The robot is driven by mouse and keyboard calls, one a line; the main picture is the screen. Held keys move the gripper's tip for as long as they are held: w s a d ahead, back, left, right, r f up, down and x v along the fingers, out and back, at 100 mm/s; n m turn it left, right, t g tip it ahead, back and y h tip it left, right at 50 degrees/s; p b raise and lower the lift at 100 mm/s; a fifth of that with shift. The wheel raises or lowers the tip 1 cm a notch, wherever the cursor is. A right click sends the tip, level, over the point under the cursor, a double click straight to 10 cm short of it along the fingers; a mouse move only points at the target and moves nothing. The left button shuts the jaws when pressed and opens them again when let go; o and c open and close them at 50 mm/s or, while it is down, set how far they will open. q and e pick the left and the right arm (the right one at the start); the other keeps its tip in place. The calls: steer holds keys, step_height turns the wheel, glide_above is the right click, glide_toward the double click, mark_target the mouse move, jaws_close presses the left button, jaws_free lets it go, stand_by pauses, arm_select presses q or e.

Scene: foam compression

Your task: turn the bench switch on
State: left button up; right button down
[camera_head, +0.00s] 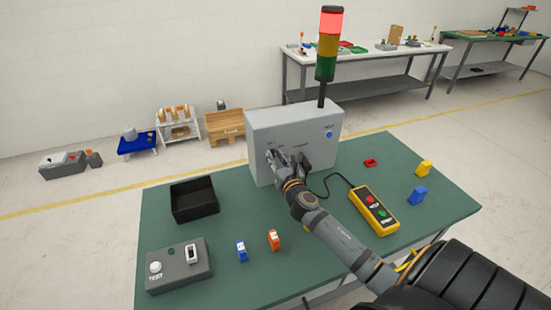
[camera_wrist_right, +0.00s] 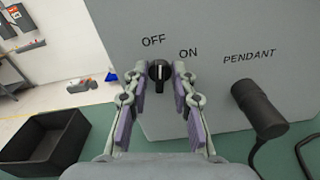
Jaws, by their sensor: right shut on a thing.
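The bench switch is a black rotary knob (camera_wrist_right: 158,75) on the front of a grey box (camera_head: 262,133), with OFF and ON printed above it. Its white mark looks about upright in the right wrist view, between the two words, nearer OFF. My right gripper (camera_head: 281,154) is at the box front, its fingers on either side of the knob and shut on it; the fingers also show in the right wrist view (camera_wrist_right: 160,88). In the head view the gripper hides the knob. The stack light (camera_head: 328,44) on the box is lit red at the top. My left gripper is not in view.
A black plug (camera_wrist_right: 259,107) sits at PENDANT on the box, cabled to a yellow pendant (camera_head: 374,209). A black tray (camera_head: 194,213), a grey TEST box (camera_head: 195,270) and several small coloured blocks stand on the green bench top (camera_head: 310,258).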

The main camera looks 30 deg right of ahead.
steer(key=m, duration=0.3)
steer(key=shift+m+b, duration=0.4)
steer(key=shift+d+f+m+b, duration=0.1)
steer(key=shift+m+b, duration=0.9)
steer(key=shift+m, duration=1.9)
steer(key=shift+d+f+m+b, duration=0.1)
steer(key=shift+m+b, duration=0.85)
steer(key=shift+m, duration=1.95)
steer(key=shift+r, duration=0.1)
steer(key=c, duration=1.4)
jaws_free()
steer(key=shift+c, duration=0.2)
steer(key=shift+s, duration=0.1)
